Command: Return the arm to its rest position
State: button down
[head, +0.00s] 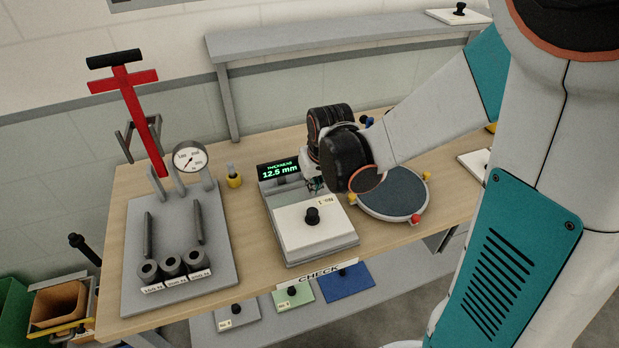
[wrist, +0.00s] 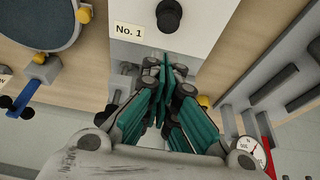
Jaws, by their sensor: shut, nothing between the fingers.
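My gripper (wrist: 165,68) is shut and empty in the wrist view, its teal fingers together. They show in front of the edge of the white No. 1 plate (wrist: 190,32). In the head view my arm reaches in from the right over the bench. Its dark wrist joints hide most of the gripper (head: 314,184), which is behind the plate (head: 318,238) near the display. I cannot tell the exact height of the fingertips. The plate lies on the thickness gauge, whose display (head: 279,170) reads 12.5 mm. Its black knob (head: 312,215) stands free.
A round dark disc (head: 393,192) with coloured knobs stands right of the gauge. A grey fixture (head: 190,237) with a dial (head: 190,157) and red lever (head: 135,95) stands left. A grey raised shelf (head: 300,38) runs behind. Coloured plates (head: 347,281) lie below the bench front.

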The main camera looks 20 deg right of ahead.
jog(key=shift+s+r, duration=0.1)
jog(key=shift+r, duration=0.2)
jog(key=s+a+r+t+b, duration=0.1)
jog(key=s+r+t+b, duration=0.2)
jog(key=s, duration=1.3)
notch_tip(320, 180, up, 5)
jog(key=b, duration=0.3)
jog(key=shift+s+a, duration=0.2)
jog(key=shift+s, duration=0.2)
